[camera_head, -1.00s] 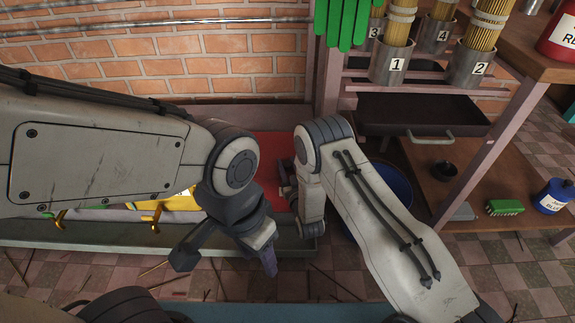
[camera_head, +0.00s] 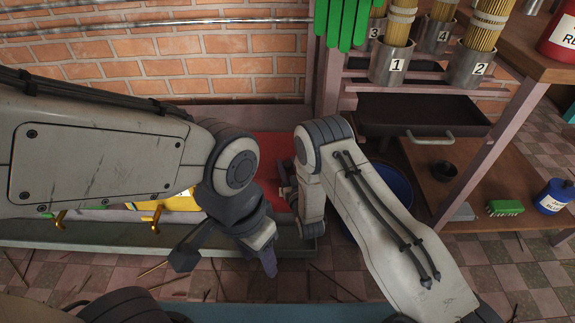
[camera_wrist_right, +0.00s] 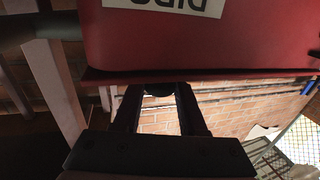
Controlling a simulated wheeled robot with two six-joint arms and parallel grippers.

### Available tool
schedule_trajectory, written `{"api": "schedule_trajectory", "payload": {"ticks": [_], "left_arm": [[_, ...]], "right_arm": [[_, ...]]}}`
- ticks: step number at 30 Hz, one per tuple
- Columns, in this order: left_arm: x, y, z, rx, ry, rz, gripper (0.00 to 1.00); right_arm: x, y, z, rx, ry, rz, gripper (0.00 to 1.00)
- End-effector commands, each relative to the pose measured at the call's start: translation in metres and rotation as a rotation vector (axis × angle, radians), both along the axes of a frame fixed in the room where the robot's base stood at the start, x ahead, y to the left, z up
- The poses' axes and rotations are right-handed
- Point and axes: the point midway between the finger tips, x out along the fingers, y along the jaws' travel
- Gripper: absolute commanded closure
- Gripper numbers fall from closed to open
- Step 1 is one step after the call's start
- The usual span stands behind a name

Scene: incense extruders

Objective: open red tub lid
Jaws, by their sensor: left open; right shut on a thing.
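The red tub (camera_head: 272,147) shows in the head view as a red surface behind my arms, mostly hidden by them. In the right wrist view, a red face of the tub (camera_wrist_right: 200,50) with a cropped white label fills the top, ending in a projecting red rim, the lid's edge (camera_wrist_right: 230,76). My right gripper (camera_wrist_right: 160,92) is shut on this lid edge; a small dark round part shows between its fingertips. In the head view my right gripper (camera_head: 288,192) is partly hidden at the red surface. My left gripper (camera_head: 228,262) is open and empty, lower, in front of the trough.
Yellow (camera_head: 178,203) and green tubs with brass taps stand left in a grey trough (camera_head: 120,238), behind my left arm. A blue tub (camera_head: 390,190) stands right, behind my right arm. A wooden shelf (camera_head: 470,190) holds a brush and blue jar. A brick wall is behind.

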Motion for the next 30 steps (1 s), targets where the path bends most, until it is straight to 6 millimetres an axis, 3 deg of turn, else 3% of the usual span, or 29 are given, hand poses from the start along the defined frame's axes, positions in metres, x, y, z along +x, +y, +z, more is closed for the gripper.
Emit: {"api": "schedule_trajectory", "payload": {"ticks": [16, 24, 30], "left_arm": [[0.000, 0.000, 0.000, 0.000, 0.000, 0.000, 0.50], [0.000, 0.000, -0.011, 0.000, 0.000, 0.000, 0.50], [0.000, 0.000, -0.011, 0.000, 0.000, 0.000, 0.50]], "right_arm": [[0.000, -0.002, -0.002, -0.001, 0.002, -0.004, 1.00], [0.039, -0.002, -0.003, 0.001, 0.001, -0.006, 1.00], [0.046, -0.002, -0.002, -0.002, 0.005, -0.004, 1.00]]}}
